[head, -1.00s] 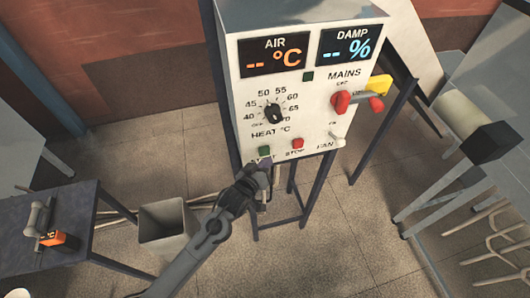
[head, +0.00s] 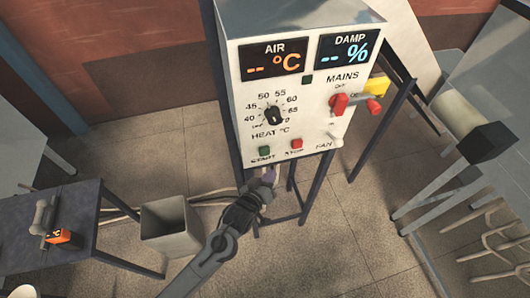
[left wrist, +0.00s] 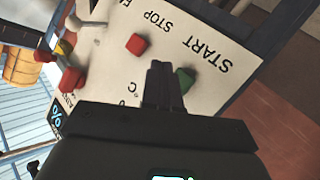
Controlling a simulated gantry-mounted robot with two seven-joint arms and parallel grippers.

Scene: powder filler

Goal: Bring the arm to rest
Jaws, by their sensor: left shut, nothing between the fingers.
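My left gripper (head: 266,181) is shut and empty, just below the bottom edge of the control box (head: 238,130) in the head view. In the left wrist view, its closed fingers (left wrist: 162,82) appear in front of the panel, beside the green START button (left wrist: 185,80) and partly over it. In the head view the START button (head: 265,151) is uncovered, with the gripper apart from it. The red STOP button (head: 297,143) is to its right. The displays read "-- °C" and "-- %". My right gripper is not in view.
The box stands on dark legs. A grey open bin (head: 172,228) is left of my forearm. The red mains handle (head: 339,104) and a yellow part (head: 376,86) stick out at the panel's right.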

